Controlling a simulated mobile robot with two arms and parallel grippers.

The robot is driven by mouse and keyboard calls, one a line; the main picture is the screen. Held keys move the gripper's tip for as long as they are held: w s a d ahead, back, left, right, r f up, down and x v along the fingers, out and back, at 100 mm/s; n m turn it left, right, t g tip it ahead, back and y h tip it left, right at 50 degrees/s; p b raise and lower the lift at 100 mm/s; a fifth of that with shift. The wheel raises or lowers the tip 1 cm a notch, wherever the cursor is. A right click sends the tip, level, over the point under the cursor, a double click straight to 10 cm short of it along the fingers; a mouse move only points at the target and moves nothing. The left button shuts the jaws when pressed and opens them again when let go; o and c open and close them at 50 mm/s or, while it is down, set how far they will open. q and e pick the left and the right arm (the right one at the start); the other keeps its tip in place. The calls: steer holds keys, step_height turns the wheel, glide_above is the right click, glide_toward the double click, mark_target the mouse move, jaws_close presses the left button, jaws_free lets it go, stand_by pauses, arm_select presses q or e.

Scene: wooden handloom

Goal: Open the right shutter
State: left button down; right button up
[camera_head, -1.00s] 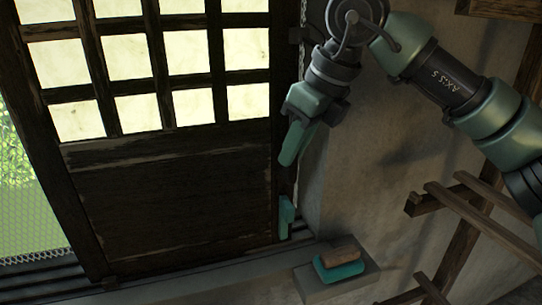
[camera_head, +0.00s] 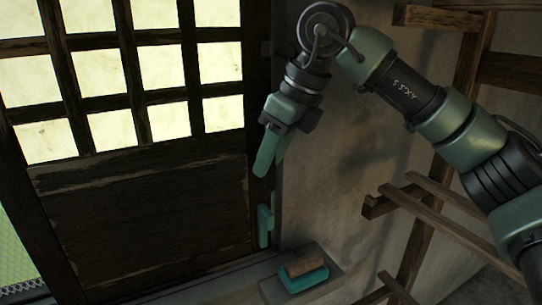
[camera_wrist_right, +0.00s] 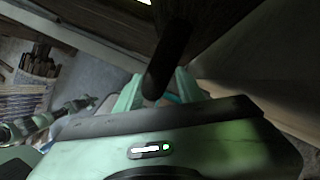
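The shutter (camera_head: 140,215) is a dark wooden panel with a lattice of pale panes above, at the left of the head view. Its right edge stands beside a dark post. My right gripper (camera_head: 265,160) hangs fingers down in front of that edge, above a small teal piece (camera_head: 264,226) low on the edge or post. In the right wrist view the fingers (camera_wrist_right: 157,90) are apart, with a dark upright bar (camera_wrist_right: 170,55) showing between them. I cannot tell whether they touch it.
A brown and teal block (camera_head: 304,274) lies on a ledge (camera_head: 330,276) below the shutter's right edge. Wooden rails (camera_head: 450,222) stick out at the right, near my right arm. A plain wall (camera_head: 325,190) lies between.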

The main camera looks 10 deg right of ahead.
steer(key=v, duration=0.7)
steer(key=shift+r+b, duration=0.4)
steer(key=shift+b, duration=0.05)
